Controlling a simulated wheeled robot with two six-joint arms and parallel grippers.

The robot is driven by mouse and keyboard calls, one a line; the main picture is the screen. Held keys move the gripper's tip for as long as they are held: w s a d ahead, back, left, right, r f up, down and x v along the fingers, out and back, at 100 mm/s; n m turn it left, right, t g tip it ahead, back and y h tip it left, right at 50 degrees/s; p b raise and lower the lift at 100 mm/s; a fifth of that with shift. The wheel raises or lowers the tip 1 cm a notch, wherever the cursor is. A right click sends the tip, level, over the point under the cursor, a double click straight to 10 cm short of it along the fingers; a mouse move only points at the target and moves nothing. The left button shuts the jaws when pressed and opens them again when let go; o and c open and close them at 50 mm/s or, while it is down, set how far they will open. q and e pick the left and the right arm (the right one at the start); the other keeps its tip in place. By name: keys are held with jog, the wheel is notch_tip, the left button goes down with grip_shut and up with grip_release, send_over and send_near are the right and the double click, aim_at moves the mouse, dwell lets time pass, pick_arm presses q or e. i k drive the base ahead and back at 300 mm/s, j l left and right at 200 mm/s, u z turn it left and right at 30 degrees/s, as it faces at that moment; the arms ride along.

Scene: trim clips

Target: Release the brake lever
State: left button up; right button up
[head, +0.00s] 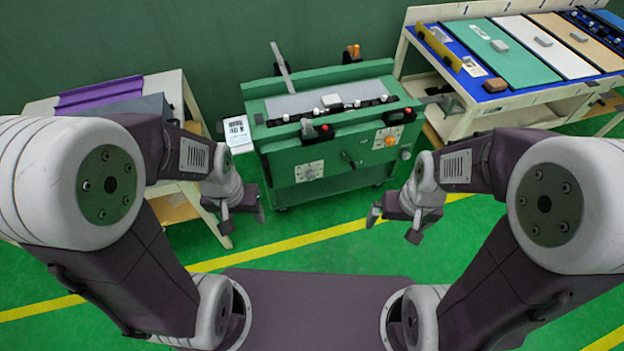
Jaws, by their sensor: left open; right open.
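A green wheeled cart (322,190) stands ahead of me against the green wall. A long grey bar lever (283,68) rises at its back left, tilted to the left. A short dark lever (348,159) sticks out of the front panel. I cannot tell which of the two is the brake lever. My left gripper (243,222) is open and empty, in front of the cart's left side. My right gripper (393,226) is open and empty, in front of the cart's right side. Both are apart from the levers.
The cart's top carries a row of small white clips (335,103); an orange knob (405,155) is on its front. A table with a purple strip (97,94) stands left. A bench with coloured panels (512,55) stands right. Green floor between me and the cart is clear.

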aim_at(352, 165)
jog(key=i+j, duration=0.45)
jog(key=i+j+z, duration=0.1)
jog(key=i+j, duration=0.35)
jog(key=j, duration=0.1)
